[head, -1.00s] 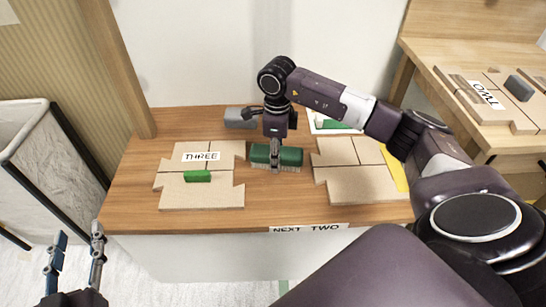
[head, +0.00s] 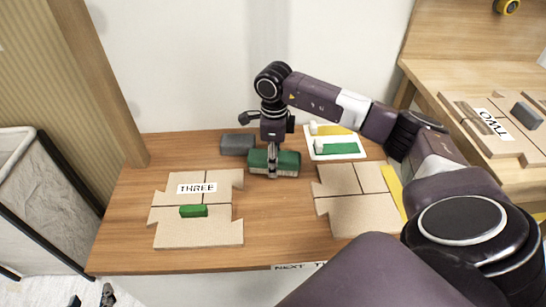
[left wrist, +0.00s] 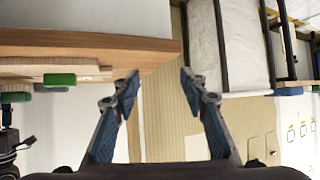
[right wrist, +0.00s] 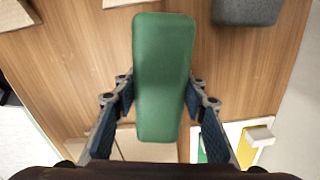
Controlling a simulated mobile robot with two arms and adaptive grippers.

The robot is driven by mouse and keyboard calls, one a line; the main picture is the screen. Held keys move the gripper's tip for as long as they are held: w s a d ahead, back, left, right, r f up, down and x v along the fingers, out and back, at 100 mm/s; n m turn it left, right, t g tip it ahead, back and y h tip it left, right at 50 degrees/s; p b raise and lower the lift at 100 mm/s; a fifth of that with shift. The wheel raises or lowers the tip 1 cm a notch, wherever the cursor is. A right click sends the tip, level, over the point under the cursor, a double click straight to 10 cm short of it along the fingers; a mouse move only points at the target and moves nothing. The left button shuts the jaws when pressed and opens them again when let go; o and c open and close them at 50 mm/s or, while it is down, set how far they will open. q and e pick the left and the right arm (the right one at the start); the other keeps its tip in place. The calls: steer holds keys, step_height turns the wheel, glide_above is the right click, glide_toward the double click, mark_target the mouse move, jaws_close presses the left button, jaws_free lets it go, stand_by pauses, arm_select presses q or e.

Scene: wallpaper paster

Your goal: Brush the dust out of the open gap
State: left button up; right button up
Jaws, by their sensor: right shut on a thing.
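A green brush (head: 287,163) is held at its middle by my right gripper (head: 272,172), which points down. The brush is near the back of the bare table strip, the open gap (head: 272,215), between the left panel (head: 190,234) labelled THREE and the right panel (head: 360,215). In the right wrist view the green brush (right wrist: 163,75) lies between the two fingers. I cannot make out dust in the gap, nor whether the bristles touch the table.
A dark grey block (head: 237,144) stands behind and left of the brush. A white sheet (head: 350,153) with green and yellow pieces lies at the back right. A green block (head: 193,211) sits on the left panel. A wooden post (head: 95,80) and a bin (head: 35,205) are at the left.

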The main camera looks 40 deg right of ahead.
step_height(320, 180, up, 3)
steer(key=shift+r+p, duration=0.1)
steer(key=shift+p, duration=1)
step_height(320, 180, up, 3)
steer(key=shift+f+p, duration=0.1)
steer(key=shift+p, duration=1)
arm_select(q)
steer(key=s+a+f+g+y, duration=0.1)
steer(key=s+a+f+g, duration=0.2)
steer(key=s, duration=0.4)
steer(key=s+a+f+g+y, duration=0.1)
steer(key=s+a+f+g, duration=0.2)
steer(key=s, duration=0.5)
steer(key=shift+s+f+n+g, duration=0.3)
steer(key=shift+f+g, duration=0.3)
steer(key=shift+g, duration=0.5)
arm_select(e)
steer(key=o, duration=0.7)
steer(key=shift+f, duration=0.1)
arm_select(q)
steer(key=shift+w, duration=0.1)
arm_select(e)
steer(key=c, duration=0.6)
